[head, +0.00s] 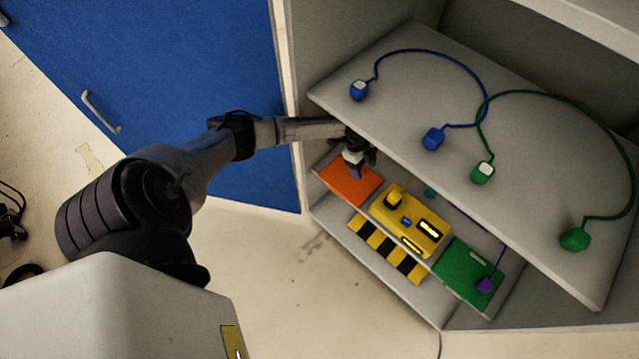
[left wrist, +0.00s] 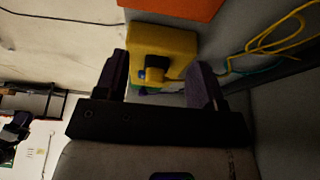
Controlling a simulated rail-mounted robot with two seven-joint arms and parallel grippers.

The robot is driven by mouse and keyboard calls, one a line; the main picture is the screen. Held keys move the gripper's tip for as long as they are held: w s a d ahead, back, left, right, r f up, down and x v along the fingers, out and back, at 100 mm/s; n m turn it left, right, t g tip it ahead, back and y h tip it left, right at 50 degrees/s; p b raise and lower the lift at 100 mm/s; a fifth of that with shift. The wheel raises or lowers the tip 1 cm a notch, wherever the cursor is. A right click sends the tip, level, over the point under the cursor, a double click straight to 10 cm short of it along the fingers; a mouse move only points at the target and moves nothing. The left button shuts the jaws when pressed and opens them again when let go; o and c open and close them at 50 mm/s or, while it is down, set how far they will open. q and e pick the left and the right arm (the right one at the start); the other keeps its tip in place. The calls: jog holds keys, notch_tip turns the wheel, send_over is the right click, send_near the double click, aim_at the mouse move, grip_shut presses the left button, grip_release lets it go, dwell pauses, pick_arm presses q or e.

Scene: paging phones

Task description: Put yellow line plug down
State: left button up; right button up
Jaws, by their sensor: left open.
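The yellow line plug (head: 393,200) stands on the top of the yellow phone unit (head: 425,232) on the lower shelf. A short bit of yellow cable shows behind it. In the left wrist view, the plug (left wrist: 155,75) appears against the yellow unit (left wrist: 170,45), between the lines of the fingers and beyond them. My left gripper (head: 358,168) is over the orange pad (head: 347,183), to the left of the plug and apart from it. In the left wrist view, its fingers (left wrist: 160,85) are spread with nothing held. My right gripper is not in view.
The upper shelf (head: 400,90) overhangs the lower one and holds blue plugs (head: 433,139) and green plugs (head: 575,239) on cables. A purple plug (head: 484,286) is on the green pad (head: 462,271). Yellow cable (left wrist: 270,40) lies beside the unit. A blue door (head: 170,80) stands left.

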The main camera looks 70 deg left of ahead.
pick_arm(q)
jog(key=s+d+f+n, duration=0.1)
jog(key=s+d+f, duration=0.1)
jog(key=s+d, duration=0.6)
jog(key=s+d+f+n, duration=0.15)
jog(key=s+d, duration=0.35)
jog(key=d, duration=0.6)
jog(key=s+d+r+n+t+y, duration=0.1)
jog(key=s+r+n+y, duration=0.3)
jog(key=s+r+n, duration=0.5)
jog(key=s+r+t, duration=0.1)
jog(key=s, duration=0.4)
jog(key=shift+d+r, duration=0.2)
jog(key=shift+d, duration=0.15)
jog(key=shift+w, duration=0.1)
dwell(0.4)
